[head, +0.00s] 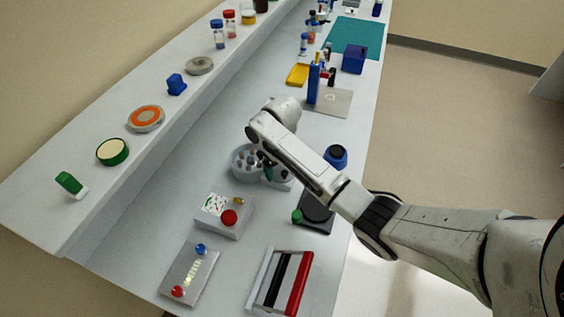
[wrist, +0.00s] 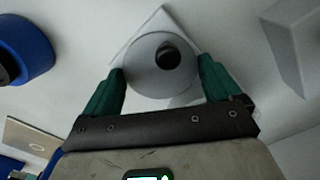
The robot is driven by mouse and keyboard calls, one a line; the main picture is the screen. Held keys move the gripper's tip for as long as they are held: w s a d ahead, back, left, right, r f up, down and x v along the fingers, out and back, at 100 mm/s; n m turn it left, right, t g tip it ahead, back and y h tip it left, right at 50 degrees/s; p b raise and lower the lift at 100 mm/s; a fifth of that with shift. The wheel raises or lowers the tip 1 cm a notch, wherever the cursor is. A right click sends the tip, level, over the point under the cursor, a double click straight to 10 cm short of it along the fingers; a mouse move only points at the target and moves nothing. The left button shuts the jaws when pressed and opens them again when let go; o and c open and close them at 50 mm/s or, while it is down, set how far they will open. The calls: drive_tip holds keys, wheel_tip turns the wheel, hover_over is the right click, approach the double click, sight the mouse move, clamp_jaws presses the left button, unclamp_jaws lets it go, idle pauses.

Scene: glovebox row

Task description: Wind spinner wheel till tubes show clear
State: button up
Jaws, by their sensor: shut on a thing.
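In the head view, a round grey spinner (head: 240,168) holding several small tubes (head: 247,157) stands mid-bench. My gripper (head: 269,172), with dark green fingers, reaches down at its right side. In the wrist view, a pale grey round wheel (wrist: 148,82) with a dark knob (wrist: 169,57) lies between the two green fingers, on a pale angular base. My gripper (wrist: 162,72) is shut on this wheel, one finger at each side. The arm hides part of the spinner's right side in the head view. The tubes are too small to tell whether their contents are clear.
A blue jar (head: 336,155) stands to the right of the spinner. A grey box with a red button (head: 229,217) and a dark plate (head: 317,214) stand nearer. A metal plate with a blue post (head: 313,84) is behind. Bench surface left of the spinner is clear.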

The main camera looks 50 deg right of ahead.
sight(282, 169)
drive_tip(key=shift+w+r+m, duration=0.1)
drive_tip(key=shift+m, duration=0.6)
drive_tip(key=o, duration=0.7)
drive_tip(key=shift+o, duration=0.2)
wheel_tip(282, 169, up, 11)
idle(0.7)
